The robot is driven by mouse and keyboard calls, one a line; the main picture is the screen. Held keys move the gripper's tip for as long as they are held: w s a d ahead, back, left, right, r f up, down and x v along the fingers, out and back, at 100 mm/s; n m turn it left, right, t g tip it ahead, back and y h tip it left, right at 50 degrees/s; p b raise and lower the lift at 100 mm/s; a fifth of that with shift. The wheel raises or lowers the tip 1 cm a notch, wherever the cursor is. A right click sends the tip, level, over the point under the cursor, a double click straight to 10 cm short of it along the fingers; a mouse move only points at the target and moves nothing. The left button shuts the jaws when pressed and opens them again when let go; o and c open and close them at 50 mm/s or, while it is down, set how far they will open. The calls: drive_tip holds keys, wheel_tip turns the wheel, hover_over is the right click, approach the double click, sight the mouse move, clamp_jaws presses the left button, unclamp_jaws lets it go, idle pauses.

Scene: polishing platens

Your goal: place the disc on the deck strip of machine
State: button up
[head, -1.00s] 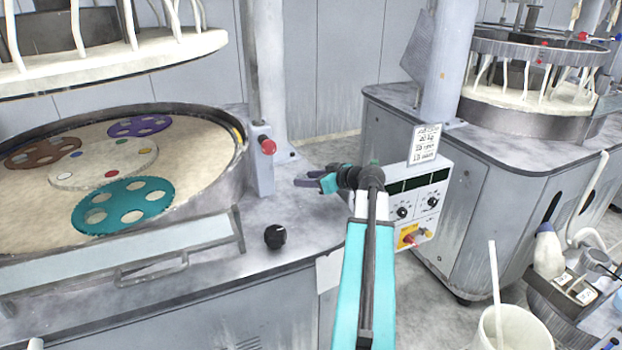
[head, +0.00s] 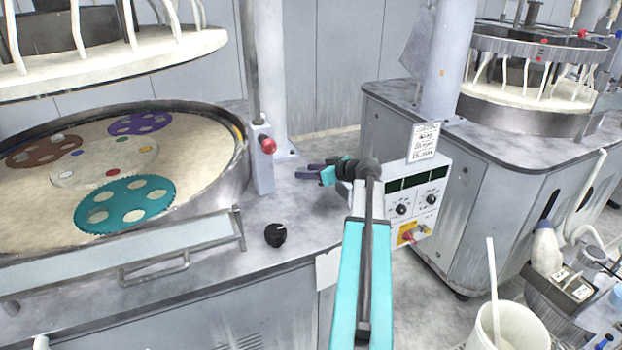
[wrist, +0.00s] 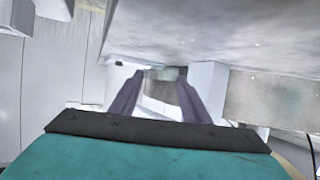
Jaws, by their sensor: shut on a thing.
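My gripper (head: 304,171) reaches over the grey deck strip (head: 310,215) of the left machine, to the right of the post with the red button. In the wrist view its two dark purple fingers (wrist: 158,82) are shut on a small, pale, greenish, see-through disc (wrist: 165,73) at their tips. The disc cannot be made out in the head view. The deck surface also shows pale grey in the wrist view (wrist: 190,35). I cannot tell the exact gap between disc and deck.
The round platen (head: 200,185) with teal, purple and brown carriers lies left. A red button (head: 267,145) on a post and a black knob (head: 275,235) stand close to my gripper. A control box (head: 418,200) stands right of my arm. A white bucket (head: 512,335) is at lower right.

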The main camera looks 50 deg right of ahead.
sight(310, 187)
drive_tip(key=shift+f+p, duration=0.7)
drive_tip(key=shift+f, duration=0.9)
drive_tip(key=shift+f, duration=0.1)
drive_tip(key=o, duration=1.1)
drive_tip(key=shift+r, duration=0.2)
drive_tip(key=shift+s, duration=0.4)
drive_tip(key=b+v, duration=0.4)
drive_tip(key=v, duration=0.7)
drive_tip(key=shift+s+r, duration=0.1)
drive_tip(key=shift+r, duration=0.05)
